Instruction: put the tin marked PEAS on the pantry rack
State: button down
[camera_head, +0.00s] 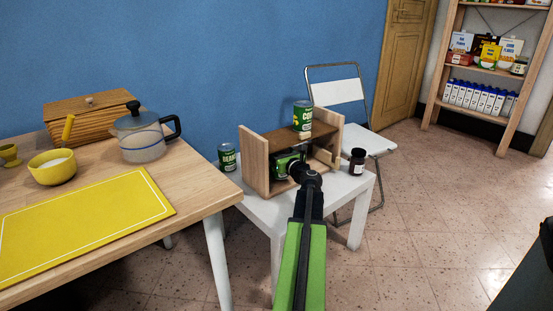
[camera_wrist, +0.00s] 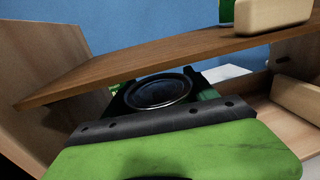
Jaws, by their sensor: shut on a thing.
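A small wooden shelf unit (camera_head: 255,166) stands on a white table, and its upper board (camera_wrist: 150,65) crosses the wrist view. My gripper (camera_head: 291,164) reaches into the space under that board. It is shut on a tin, whose dark round end (camera_wrist: 160,91) shows in the wrist view. The tin's label is hidden, so I cannot read whether it says PEAS. The pantry rack (camera_head: 482,70) is a wooden rack against the far right wall.
A CORN tin (camera_head: 303,117) stands on the upper board. A BEANS tin (camera_head: 227,157) is left of the unit and a dark jar (camera_head: 357,162) right. A white chair (camera_head: 338,92) is behind. The floor (camera_head: 420,190) toward the rack is clear.

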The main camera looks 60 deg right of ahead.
notch_tip(320, 180, down, 2)
jog(key=shift+s+d+f+b, duration=0.15)
jog(key=shift+f+b, duration=0.1)
jog(key=shift+b, duration=0.35)
jog(key=shift+r, duration=0.2)
jog(key=shift+f, duration=0.1)
jog(key=shift+c, duration=1.3)
grip_release()
jog(key=shift+r+p, duration=0.25)
jog(key=shift+p, duration=0.1)
jog(key=v, duration=1.2)
jog(key=shift+f, duration=0.15)
